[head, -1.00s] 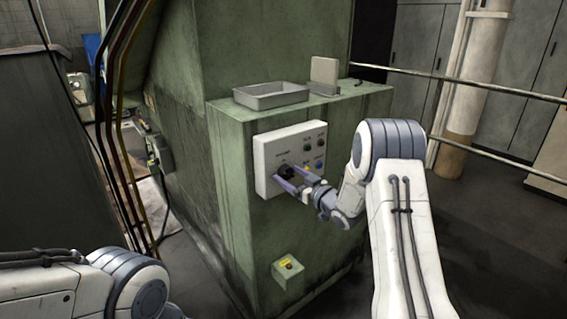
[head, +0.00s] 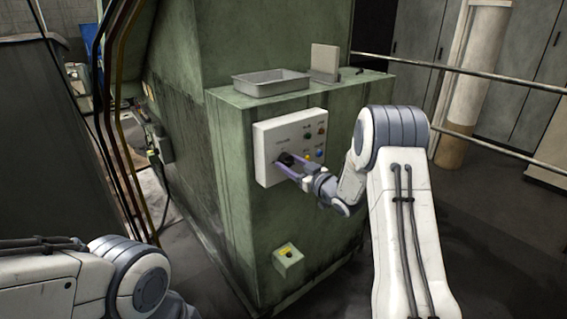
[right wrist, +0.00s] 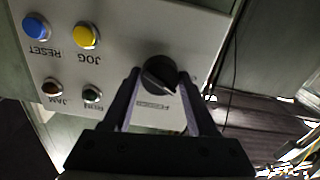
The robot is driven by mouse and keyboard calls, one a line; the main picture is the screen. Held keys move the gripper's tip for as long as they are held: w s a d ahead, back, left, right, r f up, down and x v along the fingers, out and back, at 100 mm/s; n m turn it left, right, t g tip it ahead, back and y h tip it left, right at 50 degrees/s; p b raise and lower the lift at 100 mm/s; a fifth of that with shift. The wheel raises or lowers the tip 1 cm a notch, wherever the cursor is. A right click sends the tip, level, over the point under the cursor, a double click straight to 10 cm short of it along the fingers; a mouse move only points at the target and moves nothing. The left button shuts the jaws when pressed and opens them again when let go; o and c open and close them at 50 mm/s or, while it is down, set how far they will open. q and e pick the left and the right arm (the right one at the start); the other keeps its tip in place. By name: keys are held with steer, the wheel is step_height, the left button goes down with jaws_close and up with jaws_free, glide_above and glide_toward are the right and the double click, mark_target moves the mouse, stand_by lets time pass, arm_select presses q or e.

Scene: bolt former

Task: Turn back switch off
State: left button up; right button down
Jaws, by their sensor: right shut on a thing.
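A white control panel (head: 262,150) is fixed to the side of the green machine. The black rotary switch (right wrist: 158,75) sits on the panel. It also shows in the head view (head: 285,158), partly covered by my fingers. My right gripper (head: 287,164) reaches the switch from the right. In the right wrist view, the right gripper's fingers (right wrist: 160,80) stand on either side of the knob, shut on it. The knob's ridge lies at a slant. My left gripper is out of the head view; only my left arm shows at the lower left.
The panel also has a blue RESET button (right wrist: 36,28), a yellow JOG button (right wrist: 87,35), and JAM and RUN lamps. A grey tray (head: 270,84) sits on the machine's top. A small box with a yellow face (head: 287,250) is mounted below. A rail runs behind at right.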

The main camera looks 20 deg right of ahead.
steer(key=shift+n+b, duration=1.25)
steer(key=shift+n, duration=0.15)
steer(key=shift+f+n+b, duration=0.15)
steer(key=shift+n+b, duration=0.25)
steer(key=shift+b, duration=0.25)
steer(key=n+b, duration=0.2)
steer(key=shift+b, duration=0.35)
steer(key=shift+n, duration=0.5)
steer(key=shift+r, duration=0.2)
steer(key=shift+c, duration=1.2)
jaws_free()
